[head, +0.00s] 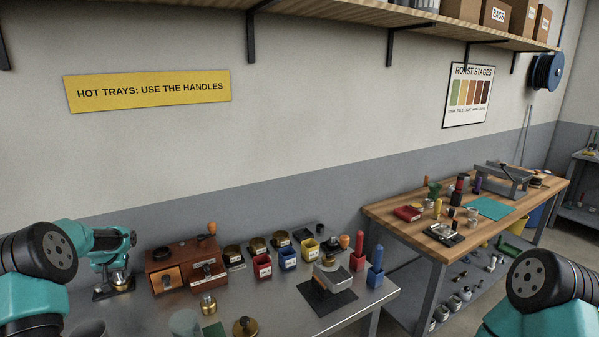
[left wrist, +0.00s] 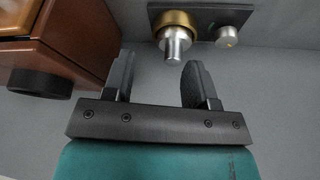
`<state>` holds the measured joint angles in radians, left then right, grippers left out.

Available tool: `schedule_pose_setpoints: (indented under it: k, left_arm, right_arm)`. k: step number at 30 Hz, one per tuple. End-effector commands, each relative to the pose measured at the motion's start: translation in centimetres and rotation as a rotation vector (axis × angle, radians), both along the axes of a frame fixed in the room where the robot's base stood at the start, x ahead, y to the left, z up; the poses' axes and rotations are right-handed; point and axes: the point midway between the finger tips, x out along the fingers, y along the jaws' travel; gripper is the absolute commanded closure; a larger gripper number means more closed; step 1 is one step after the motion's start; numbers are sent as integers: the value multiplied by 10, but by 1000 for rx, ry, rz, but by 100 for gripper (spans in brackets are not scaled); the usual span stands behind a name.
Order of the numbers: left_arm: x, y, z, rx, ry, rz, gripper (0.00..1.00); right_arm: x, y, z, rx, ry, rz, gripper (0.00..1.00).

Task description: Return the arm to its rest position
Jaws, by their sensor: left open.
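My left gripper (left wrist: 156,74) shows in the left wrist view with its two dark fingers wide apart and nothing between them. Just beyond the fingertips is a silver knob with a brass collar (left wrist: 175,38) on a dark plate, apart from the fingers. In the head view my left arm comes in at the lower left and bends down beside the wooden drawer box; its fingers are hard to make out there. My right arm shows only as a teal and black link at the lower right; its gripper is out of the picture.
The wooden box (head: 158,257) stands close to my left gripper and also shows in the left wrist view (left wrist: 75,40). Red, blue and yellow bins (head: 262,267), brass pots and a dark mat (head: 325,304) crowd the metal table. A wooden bench (head: 385,213) stands right.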

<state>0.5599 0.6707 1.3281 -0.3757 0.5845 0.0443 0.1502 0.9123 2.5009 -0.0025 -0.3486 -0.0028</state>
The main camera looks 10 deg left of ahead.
Motion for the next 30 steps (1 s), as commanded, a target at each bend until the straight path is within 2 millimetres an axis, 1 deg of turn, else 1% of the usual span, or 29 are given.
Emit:
schedule_pose_setpoints:
  k: [6, 12, 30]
  left_arm:
    - [-14, -15, 2, -1, 1, -2, 48]
    - [-21, -23, 3, 0, 1, -1, 48]
    - [-23, -23, 3, -5, -2, 7, 48]
  right_arm:
    - [0, 0, 0, 0, 0, 0, 57]
    - [0, 0, 0, 0, 0, 0, 57]
    - [0, 0, 0, 0, 0, 0, 57]
